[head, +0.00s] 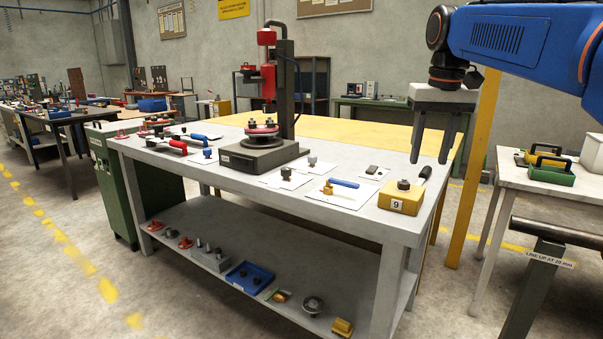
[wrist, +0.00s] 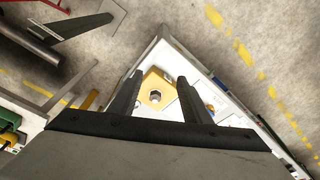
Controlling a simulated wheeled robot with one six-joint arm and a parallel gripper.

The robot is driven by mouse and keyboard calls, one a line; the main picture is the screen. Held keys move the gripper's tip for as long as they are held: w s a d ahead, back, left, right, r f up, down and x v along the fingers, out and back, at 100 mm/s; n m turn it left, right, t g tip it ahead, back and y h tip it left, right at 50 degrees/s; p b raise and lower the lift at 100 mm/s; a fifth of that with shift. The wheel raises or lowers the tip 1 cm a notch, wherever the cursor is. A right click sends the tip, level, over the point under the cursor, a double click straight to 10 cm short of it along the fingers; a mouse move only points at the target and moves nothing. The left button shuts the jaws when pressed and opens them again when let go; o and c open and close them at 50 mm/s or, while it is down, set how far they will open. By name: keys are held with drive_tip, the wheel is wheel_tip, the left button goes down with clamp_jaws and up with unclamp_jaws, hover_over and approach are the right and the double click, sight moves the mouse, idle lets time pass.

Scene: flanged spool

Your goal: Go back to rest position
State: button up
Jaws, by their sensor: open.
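My gripper (head: 432,137) hangs fingers down from my blue arm, high above the right end of the grey workbench (head: 345,225). Its two dark fingers are apart with nothing between them. In the wrist view the gripper (wrist: 157,90) is also open and empty. Below it, a yellow block (head: 398,203) marked 9 with a dark knob on top sits at the bench's right corner. The yellow block also shows in the wrist view (wrist: 152,83), between the fingers but well below them. A red and black press (head: 268,85) stands at the back of the bench, with a red flanged piece on its base.
A blue-handled tool (head: 343,183) and red-handled clamp (head: 170,145) lie on the bench top. The lower shelf holds a blue tray (head: 250,276) and loose parts. A yellow post (head: 474,165) stands behind my gripper.

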drive_tip(key=s+f+t, duration=0.3)
drive_tip(key=s+f, duration=2.4)
drive_tip(key=f, duration=0.2)
drive_tip(key=shift+f, duration=0.2)
drive_tip(key=shift+a, duration=0.2)
